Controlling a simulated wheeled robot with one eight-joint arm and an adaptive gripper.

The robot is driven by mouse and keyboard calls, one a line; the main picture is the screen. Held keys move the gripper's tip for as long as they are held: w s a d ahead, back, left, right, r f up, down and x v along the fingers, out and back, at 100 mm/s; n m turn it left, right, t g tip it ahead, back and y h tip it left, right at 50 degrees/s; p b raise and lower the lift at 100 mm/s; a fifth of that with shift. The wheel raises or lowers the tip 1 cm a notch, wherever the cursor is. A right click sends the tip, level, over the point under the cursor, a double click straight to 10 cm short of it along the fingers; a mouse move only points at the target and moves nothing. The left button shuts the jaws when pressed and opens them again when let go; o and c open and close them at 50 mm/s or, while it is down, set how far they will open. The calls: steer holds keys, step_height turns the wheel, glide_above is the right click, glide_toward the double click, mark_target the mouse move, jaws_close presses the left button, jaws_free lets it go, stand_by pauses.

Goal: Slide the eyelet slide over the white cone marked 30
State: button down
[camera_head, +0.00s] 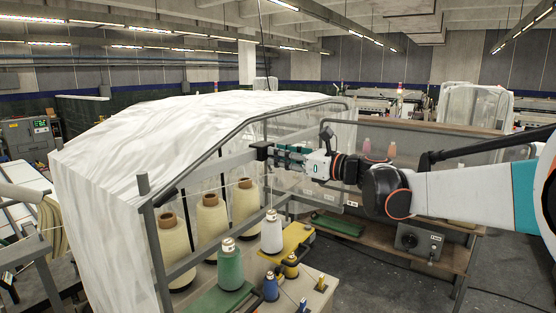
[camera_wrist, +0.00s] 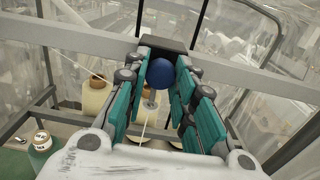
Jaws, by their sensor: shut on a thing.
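My gripper (camera_head: 284,154) is at the rail of the covered frame, and its green-padded fingers (camera_wrist: 158,92) are closed around a blue knob (camera_wrist: 159,73). The knob belongs to the eyelet slide, whose dark block (camera_head: 262,150) sits on the rail and also shows in the wrist view (camera_wrist: 162,44). A small metal eyelet (camera_wrist: 151,98) hangs below the knob, with a pale thread through or beside it. A white cone (camera_head: 271,233) stands on the table in front of the rail.
Cream cones (camera_head: 211,222) stand in a row inside the frame, under a white sheet (camera_head: 130,130). A green cone (camera_head: 229,267), a blue cone (camera_head: 270,287) and a yellow tray (camera_head: 297,236) share the table. A grey frame post (camera_head: 153,240) stands at the left.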

steer(key=c, duration=1.3)
jaws_free()
steer(key=shift+s, duration=0.1)
steer(key=v, duration=1.1)
steer(key=shift+s+d, duration=0.25)
steer(key=shift+d, duration=0.1)
